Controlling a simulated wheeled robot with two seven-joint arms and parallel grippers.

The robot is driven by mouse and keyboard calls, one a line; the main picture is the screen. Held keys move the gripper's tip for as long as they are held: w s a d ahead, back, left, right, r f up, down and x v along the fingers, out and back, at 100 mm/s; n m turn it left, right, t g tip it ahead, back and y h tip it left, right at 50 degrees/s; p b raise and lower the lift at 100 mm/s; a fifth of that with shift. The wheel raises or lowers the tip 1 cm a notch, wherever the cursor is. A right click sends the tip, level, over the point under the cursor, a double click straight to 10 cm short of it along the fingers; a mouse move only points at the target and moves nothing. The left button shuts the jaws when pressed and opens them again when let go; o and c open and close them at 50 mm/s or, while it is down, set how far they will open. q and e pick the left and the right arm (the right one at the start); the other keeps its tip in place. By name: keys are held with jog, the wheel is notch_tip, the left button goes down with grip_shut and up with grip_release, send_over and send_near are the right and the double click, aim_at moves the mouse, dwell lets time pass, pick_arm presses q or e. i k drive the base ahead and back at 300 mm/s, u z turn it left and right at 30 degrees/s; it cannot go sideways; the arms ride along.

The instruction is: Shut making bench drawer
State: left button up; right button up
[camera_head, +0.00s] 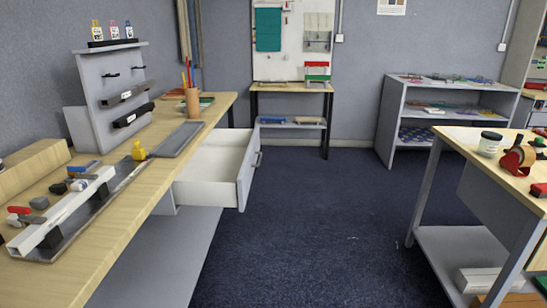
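The making bench (120,235) is a long wooden-topped bench on the left. Its drawer (217,165) is pulled out to the right from under the bench top. The drawer is white inside and looks empty where I can see into it. Its grey front (245,172) carries a metal handle (257,160) facing right. The back of the drawer is hidden under the bench top. Neither of my grippers is in view.
Blue carpet (310,225) lies clear between the bench and a second wooden-topped table (478,146) at right. A shelf unit (445,105) and a small table (290,90) stand against the back wall. Tools and a pencil cup (193,102) sit on the bench.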

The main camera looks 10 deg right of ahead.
aim_at(220, 173)
jog(key=z, duration=0.6)
jog(key=i, duration=2)
jog(key=u, duration=0.75)
